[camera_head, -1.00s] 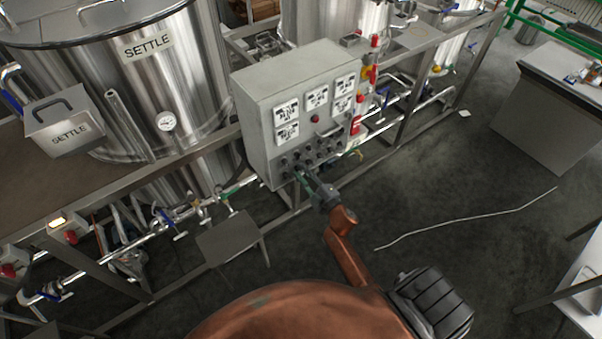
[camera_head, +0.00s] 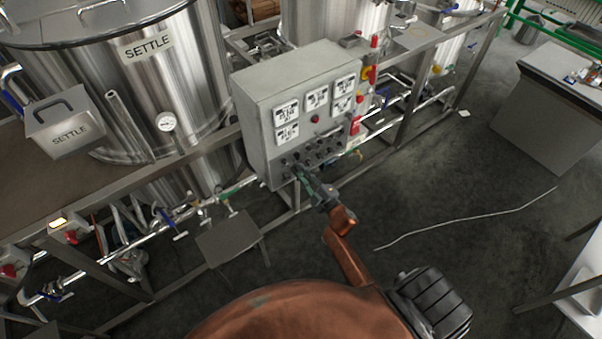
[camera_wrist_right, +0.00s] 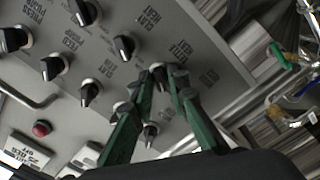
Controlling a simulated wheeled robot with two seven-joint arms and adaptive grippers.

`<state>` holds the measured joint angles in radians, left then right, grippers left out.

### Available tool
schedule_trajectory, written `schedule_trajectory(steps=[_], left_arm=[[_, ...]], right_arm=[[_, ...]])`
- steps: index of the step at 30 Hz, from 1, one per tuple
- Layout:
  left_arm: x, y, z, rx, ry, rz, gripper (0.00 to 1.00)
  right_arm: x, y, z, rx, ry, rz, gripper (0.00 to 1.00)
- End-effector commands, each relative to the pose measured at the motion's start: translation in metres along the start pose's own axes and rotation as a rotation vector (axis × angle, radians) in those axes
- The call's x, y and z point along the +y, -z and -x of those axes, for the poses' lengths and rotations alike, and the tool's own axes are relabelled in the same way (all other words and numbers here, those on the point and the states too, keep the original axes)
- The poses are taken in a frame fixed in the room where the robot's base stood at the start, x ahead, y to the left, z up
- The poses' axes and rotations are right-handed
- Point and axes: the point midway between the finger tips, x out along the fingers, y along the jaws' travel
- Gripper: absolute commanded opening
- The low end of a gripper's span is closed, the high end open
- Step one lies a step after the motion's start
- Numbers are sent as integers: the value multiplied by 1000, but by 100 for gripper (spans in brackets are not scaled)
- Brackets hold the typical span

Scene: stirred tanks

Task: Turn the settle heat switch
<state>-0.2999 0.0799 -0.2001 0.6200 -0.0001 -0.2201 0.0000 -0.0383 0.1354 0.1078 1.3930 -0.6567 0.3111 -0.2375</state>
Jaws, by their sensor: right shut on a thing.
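A grey control box (camera_head: 255,135) stands on the frame in front of the tank marked SETTLE (camera_head: 150,75). Its lower front carries rows of black switches. My right gripper (camera_head: 299,172) is at the lower left of these rows. In the right wrist view its green fingers (camera_wrist_right: 163,77) are closed around one switch, the settle heat switch (camera_wrist_right: 159,71); the blurred, tilted label beside it seems to match. The fingers hide most of this knob, so its angle cannot be told. My left gripper is not in view.
Other black switches (camera_wrist_right: 124,46) sit close to the fingers. A red button (camera_wrist_right: 41,128) is also on the panel. A small grey stool (camera_head: 228,238) stands below the box at the left. Open floor (camera_head: 440,190) lies to the right, with a thin pale hose across it.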

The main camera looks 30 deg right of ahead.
Motion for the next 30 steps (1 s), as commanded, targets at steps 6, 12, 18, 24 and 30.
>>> schedule_trajectory(steps=[6,12,18,24,30], left_arm=[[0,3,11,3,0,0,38],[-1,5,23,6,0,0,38],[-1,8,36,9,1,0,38],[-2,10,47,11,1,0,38],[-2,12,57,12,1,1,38]], right_arm=[[1,2,0,1,1,-113,0],[2,2,0,1,2,-285,0],[2,2,0,1,2,-476,0],[1,2,0,0,2,-666,0],[1,2,0,0,2,-855,0]])
